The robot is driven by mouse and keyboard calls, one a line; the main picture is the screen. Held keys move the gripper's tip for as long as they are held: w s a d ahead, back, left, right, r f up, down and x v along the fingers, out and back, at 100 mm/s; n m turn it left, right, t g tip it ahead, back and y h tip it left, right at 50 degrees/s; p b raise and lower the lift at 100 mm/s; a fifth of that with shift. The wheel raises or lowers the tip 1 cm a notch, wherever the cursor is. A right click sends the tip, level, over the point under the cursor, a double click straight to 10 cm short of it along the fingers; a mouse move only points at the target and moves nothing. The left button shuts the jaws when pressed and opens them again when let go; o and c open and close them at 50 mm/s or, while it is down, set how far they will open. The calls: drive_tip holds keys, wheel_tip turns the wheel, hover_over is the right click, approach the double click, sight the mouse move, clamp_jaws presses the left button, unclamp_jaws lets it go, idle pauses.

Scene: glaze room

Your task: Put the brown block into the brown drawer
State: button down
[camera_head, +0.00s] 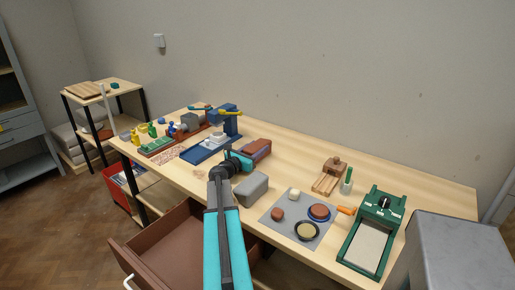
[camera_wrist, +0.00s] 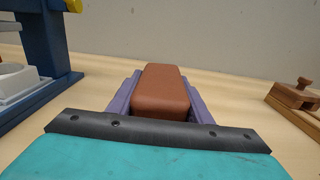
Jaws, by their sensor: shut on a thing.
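The brown block (camera_wrist: 162,88) is a reddish-brown rounded bar between the two purple fingers of my gripper (camera_wrist: 160,98). In the head view, the block (camera_head: 259,146) and my gripper (camera_head: 255,150) are over the middle of the workbench, near the blue press. My gripper is shut on the block. Whether the block touches the bench top is hard to tell. The brown drawer (camera_head: 172,248) is pulled out below the bench's front edge, at the lower left of my arm. Its visible inside is empty; my arm hides part of its right side.
A grey block (camera_head: 252,188) sits just in front of my gripper. The blue press (camera_head: 225,122) stands to the left. A grey mat (camera_head: 278,222) with round dishes, a wooden piece (camera_head: 329,176) and a green framed tray (camera_head: 370,238) are to the right. Bare bench lies behind.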

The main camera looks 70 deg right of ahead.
idle(0.4)
drive_tip(key=c, duration=0.9)
unclamp_jaws()
drive_tip(key=shift+f, duration=0.1)
drive_tip(key=b+v, duration=0.2)
drive_tip(key=v, duration=1)
drive_tip(key=shift+a, duration=0.1)
